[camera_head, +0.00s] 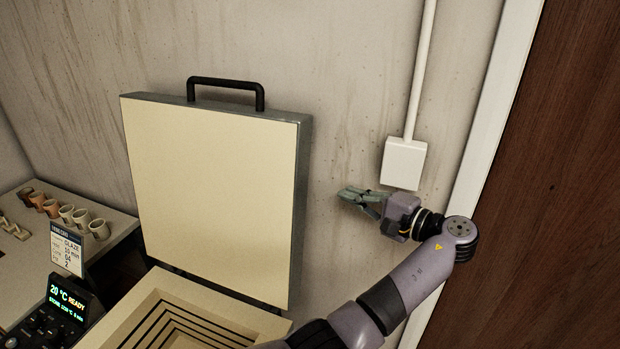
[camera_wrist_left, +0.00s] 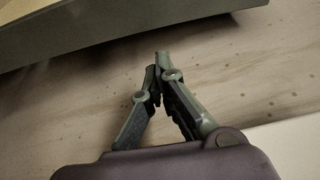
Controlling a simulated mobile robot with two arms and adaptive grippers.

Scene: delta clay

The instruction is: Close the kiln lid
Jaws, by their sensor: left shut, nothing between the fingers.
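The kiln lid (camera_head: 215,200) stands open, upright against the wall side, with its cream inner face showing. A black handle (camera_head: 226,84) is on its top edge. The kiln body (camera_head: 245,315) is below it, open, with stepped dark grooves inside. My left gripper (camera_head: 347,194) is to the right of the lid, in front of the wall, apart from the lid. Its fingers are shut and empty, also in the left wrist view (camera_wrist_left: 162,62). The lid's edge (camera_wrist_left: 100,42) crosses the top of that view. My right gripper is not in view.
A white wall box (camera_head: 404,163) with a conduit is just behind and above my left gripper. A brown door (camera_head: 550,200) with white trim is at right. A shelf with several small cups (camera_head: 68,213), a label card (camera_head: 66,248) and a control panel (camera_head: 68,300) are at left.

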